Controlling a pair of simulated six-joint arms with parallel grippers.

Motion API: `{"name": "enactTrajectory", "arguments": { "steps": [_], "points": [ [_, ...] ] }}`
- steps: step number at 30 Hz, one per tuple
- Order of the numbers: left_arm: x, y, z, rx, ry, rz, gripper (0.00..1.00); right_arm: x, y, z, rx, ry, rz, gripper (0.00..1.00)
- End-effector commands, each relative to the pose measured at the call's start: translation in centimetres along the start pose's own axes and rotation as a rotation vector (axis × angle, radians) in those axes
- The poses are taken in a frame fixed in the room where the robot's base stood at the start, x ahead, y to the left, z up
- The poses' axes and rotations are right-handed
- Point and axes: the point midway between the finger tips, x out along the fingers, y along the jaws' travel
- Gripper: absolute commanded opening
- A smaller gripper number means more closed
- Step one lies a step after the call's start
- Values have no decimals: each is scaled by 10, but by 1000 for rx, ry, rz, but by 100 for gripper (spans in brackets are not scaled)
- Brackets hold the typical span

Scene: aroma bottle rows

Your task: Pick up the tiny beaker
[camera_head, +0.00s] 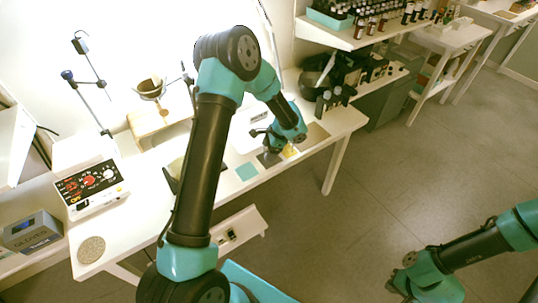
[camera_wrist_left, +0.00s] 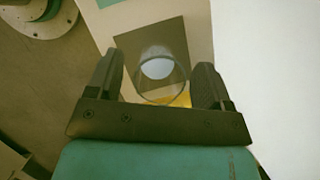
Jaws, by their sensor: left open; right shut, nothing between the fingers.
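The tiny beaker (camera_wrist_left: 163,80) is clear glass with a round rim. In the left wrist view it shows between the two fingers of my left gripper (camera_wrist_left: 160,66), with visible space on both sides. It stands over the edge of a dark square and a yellow patch (camera_wrist_left: 182,100). Whether the fingers are level with its wall I cannot tell. In the head view my left gripper (camera_head: 270,152) is low over the table and mostly hides the beaker. My right gripper (camera_head: 398,288) is shut and empty, over the floor at the lower right.
A round disc (camera_head: 91,249) lies near the front edge.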

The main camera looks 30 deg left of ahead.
Motion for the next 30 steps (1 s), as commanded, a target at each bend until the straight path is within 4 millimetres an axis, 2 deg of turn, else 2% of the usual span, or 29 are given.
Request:
{"name": "enactTrajectory", "arguments": {
  "steps": [2,17,26,30],
  "points": [
    [0,0,0,0,0,0,69,0,0,0,0,0,0,0],
    [0,0,0,0,0,0,21,0,0,0,0,0,0,0],
    [-2,0,1,0,0,0,20,0,0,0,0,0,0,0],
    [-9,0,4,-1,0,-1,20,0,0,0,0,0,0,0]
  ]
}}
